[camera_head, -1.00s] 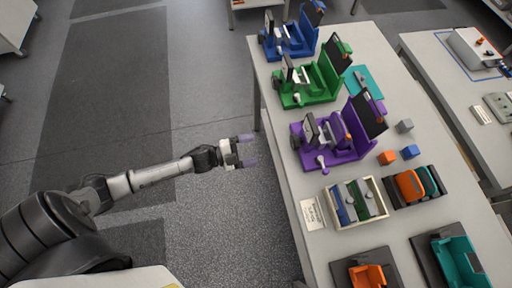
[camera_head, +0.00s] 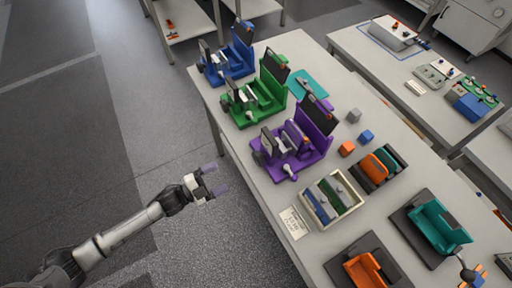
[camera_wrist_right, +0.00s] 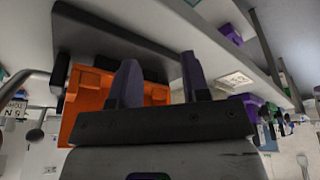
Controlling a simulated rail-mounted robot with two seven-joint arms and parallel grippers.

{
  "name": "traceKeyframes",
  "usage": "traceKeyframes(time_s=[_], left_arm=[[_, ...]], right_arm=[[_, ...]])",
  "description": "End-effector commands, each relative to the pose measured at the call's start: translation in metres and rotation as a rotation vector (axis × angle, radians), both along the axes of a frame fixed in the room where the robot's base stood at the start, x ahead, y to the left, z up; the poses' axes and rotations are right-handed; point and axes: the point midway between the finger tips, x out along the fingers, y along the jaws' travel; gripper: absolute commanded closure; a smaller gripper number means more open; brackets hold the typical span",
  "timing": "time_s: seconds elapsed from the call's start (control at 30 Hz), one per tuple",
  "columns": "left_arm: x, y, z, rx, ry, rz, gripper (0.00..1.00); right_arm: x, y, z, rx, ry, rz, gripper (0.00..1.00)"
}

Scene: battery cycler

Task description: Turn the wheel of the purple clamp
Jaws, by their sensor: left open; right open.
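The purple clamp (camera_head: 313,150) stands upright on the table, with a dark panel at its back. A dark round part that looks like its wheel (camera_head: 258,158) is at its left end, and a pale-knobbed handle (camera_head: 291,171) is at its front. My left gripper (camera_head: 219,177) is open and empty, left of the clamp and off the table's edge, apart from the clamp. My right gripper (camera_wrist_right: 158,68) is open in the right wrist view, with an orange holder (camera_wrist_right: 90,102) beyond its fingers. I cannot tell whether they touch.
The green clamp (camera_head: 259,103) and blue clamp (camera_head: 231,62) stand farther back along the table. A divided tray (camera_head: 347,212), a small orange block (camera_head: 347,149), a blue block (camera_head: 366,136) and a teal holder (camera_head: 436,230) are nearby. Open floor lies left of the table.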

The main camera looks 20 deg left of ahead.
Motion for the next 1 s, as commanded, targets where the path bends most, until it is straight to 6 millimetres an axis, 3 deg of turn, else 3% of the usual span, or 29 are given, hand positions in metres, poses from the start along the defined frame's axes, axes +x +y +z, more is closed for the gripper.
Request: traceKeyframes(time_s=[0.23, 0.4, 0.53, 0.7, 1.0], left_arm=[[0.000, 0.000, 0.000, 0.000, 0.000, 0.000, 0.16], [0.006, -0.006, 0.013, -0.010, 0.017, -0.033, 0.16], [0.000, -0.009, 0.000, -0.270, 0.233, -0.021, 0.16], [0.001, -0.007, -0.001, -0.545, 0.433, -0.001, 0.16], [0.009, -0.012, 0.000, -0.709, 0.554, 0.000, 0.16]], right_arm=[[0.000, -0.002, 0.000, -0.006, 0.000, 0.004, 0.57], [0.000, -0.002, 0.012, -0.006, 0.001, 0.003, 0.57], [0.000, -0.001, 0.011, -0.004, -0.003, 0.003, 0.57], [0.000, 0.000, 0.011, 0.000, -0.002, 0.000, 0.57], [0.000, 0.001, 0.011, 0.005, -0.001, -0.003, 0.57]])
